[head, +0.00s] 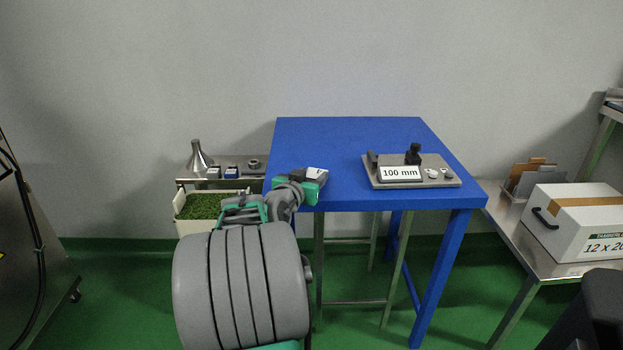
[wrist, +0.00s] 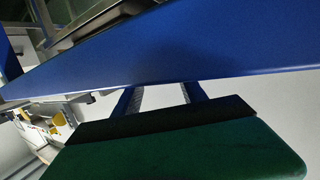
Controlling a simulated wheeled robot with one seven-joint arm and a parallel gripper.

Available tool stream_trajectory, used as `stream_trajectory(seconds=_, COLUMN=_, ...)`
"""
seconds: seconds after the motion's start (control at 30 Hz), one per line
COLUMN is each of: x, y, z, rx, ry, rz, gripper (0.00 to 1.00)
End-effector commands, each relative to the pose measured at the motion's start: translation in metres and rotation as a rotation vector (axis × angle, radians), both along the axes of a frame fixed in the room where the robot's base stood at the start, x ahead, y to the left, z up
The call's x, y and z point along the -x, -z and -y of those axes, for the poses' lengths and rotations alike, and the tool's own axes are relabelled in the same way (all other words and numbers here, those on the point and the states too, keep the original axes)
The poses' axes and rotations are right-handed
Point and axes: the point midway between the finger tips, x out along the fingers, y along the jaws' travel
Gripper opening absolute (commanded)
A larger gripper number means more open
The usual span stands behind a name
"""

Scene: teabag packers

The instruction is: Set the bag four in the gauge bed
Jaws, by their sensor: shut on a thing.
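The gauge bed (head: 373,178) is a grey steel plate with a "100 mm" sign, a black clamp-like post and small white knobs, on the right half of the blue table. My gripper (head: 310,176) is at the table's front left corner, to the left of the gauge bed and apart from it. In the wrist view a green and black part of my gripper (wrist: 180,130) fills the bottom; the bag cannot be made out there.
The blue table (head: 340,140) is clear between my gripper and the gauge bed. A steel side stand (head: 186,181) behind my arm holds a funnel (head: 197,157) and two small blue-and-white packets. A bin of green leaf (head: 205,206) is below. A carton (head: 575,215) stands on the right bench.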

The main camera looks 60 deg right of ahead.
Motion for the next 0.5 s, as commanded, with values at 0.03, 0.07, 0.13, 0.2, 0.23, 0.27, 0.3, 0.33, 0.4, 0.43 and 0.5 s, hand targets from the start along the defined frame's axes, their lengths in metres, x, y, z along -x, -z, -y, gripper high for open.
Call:
stream_trajectory(seconds=0.03, x=0.0001, y=0.0004, z=-0.0001, rx=-0.001, ry=0.000, rz=0.000, gripper=0.13)
stream_trajectory(seconds=0.07, x=0.0002, y=0.0015, z=-0.0001, rx=-0.001, ry=0.000, rz=-0.001, gripper=0.13)
stream_trajectory(seconds=0.13, x=0.0002, y=0.0044, z=-0.0001, rx=-0.001, ry=0.000, rz=-0.001, gripper=0.13)
stream_trajectory(seconds=0.2, x=0.0002, y=0.0062, z=-0.0002, rx=-0.001, ry=0.000, rz=-0.001, gripper=0.13)
stream_trajectory(seconds=0.23, x=0.0002, y=0.0042, z=-0.0002, rx=-0.001, ry=0.000, rz=0.000, gripper=0.52)
stream_trajectory(seconds=0.27, x=0.0003, y=0.0039, z=-0.0002, rx=-0.001, ry=0.000, rz=-0.001, gripper=0.54)
stream_trajectory(seconds=0.3, x=0.0003, y=0.0039, z=-0.0002, rx=-0.001, ry=0.000, rz=-0.001, gripper=0.57)
stream_trajectory(seconds=0.33, x=0.0003, y=0.0039, z=-0.0002, rx=-0.001, ry=0.000, rz=-0.001, gripper=0.60)
stream_trajectory(seconds=0.4, x=0.0003, y=0.0039, z=-0.0003, rx=-0.001, ry=0.000, rz=-0.001, gripper=0.66)
stream_trajectory(seconds=0.43, x=0.0003, y=0.0039, z=-0.0003, rx=-0.001, ry=0.000, rz=-0.001, gripper=0.68)
stream_trajectory(seconds=0.5, x=0.0003, y=0.0039, z=-0.0003, rx=-0.001, ry=0.000, rz=-0.001, gripper=0.71)
